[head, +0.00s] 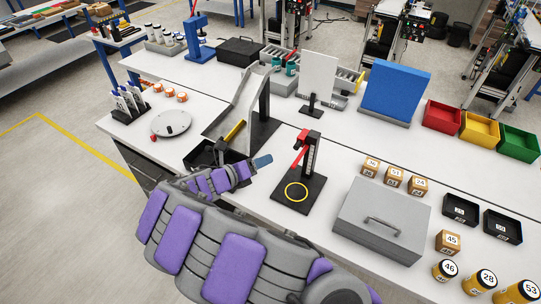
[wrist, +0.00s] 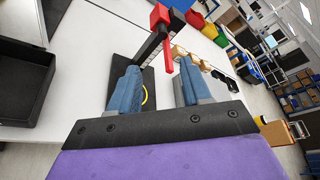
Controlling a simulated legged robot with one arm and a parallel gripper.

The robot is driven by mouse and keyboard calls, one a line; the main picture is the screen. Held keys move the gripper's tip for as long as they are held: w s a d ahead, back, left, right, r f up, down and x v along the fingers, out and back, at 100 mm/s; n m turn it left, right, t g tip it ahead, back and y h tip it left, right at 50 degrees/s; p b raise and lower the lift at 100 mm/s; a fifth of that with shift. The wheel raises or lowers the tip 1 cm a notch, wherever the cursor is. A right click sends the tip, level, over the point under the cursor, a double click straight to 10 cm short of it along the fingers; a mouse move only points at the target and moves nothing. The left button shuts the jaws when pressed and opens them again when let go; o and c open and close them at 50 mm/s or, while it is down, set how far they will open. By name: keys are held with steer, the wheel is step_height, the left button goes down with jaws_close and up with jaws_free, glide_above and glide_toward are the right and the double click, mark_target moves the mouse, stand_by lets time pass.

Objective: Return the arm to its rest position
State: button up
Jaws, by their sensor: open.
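My arm, grey with purple pads, reaches in from the bottom of the head view over the front edge of the white bench. My gripper (head: 262,161) is above the bench, between a grey chute on a black base and a black stand with a red lever (head: 299,150). In the wrist view my gripper (wrist: 157,85) shows two blue-grey fingers spread apart with nothing between them. Beyond the fingers stand the red lever (wrist: 168,50) and part of a yellow ring (wrist: 146,95). The gripper touches nothing that I can see.
A grey lidded box (head: 382,220) stands right of the stand, with numbered blocks and jars near it. A black tray (head: 205,154) and a round grey plate (head: 171,123) lie to the left. Red, yellow and green bins (head: 480,129) line the back right. Floor left of the bench is clear.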

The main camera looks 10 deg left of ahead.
steer(key=shift+v, duration=0.9)
steer(key=d+r+m+g+h+b, duration=0.1)
steer(key=d+r+m+g+h, duration=0.15)
steer(key=d+m, duration=0.45)
steer(key=d+r+m+g+h+b, duration=0.1)
steer(key=d+r+m+g, duration=0.25)
steer(key=d, duration=0.65)
steer(key=s+d+r+m+g+y+b, duration=0.2)
steer(key=s+d+m+g, duration=0.3)
steer(key=s+d+m, duration=0.8)
steer(key=s+d+f+m+g+y+b, duration=0.2)
steer(key=s+d+m+g+y, duration=0.25)
steer(key=s, duration=0.55)
steer(key=s+a+f+m+t+y+b, duration=0.1)
steer(key=s+a+m+y, duration=0.1)
steer(key=s+m, duration=0.3)
steer(key=s+a+f+m+y, duration=0.2)
steer(key=s+m, duration=0.3)
steer(key=s, duration=0.3)
steer(key=shift+s+a+f+t+y+b, duration=0.2)
steer(key=shift+a+f+t+y+b, duration=0.15)
steer(key=shift+a+y, duration=0.4)
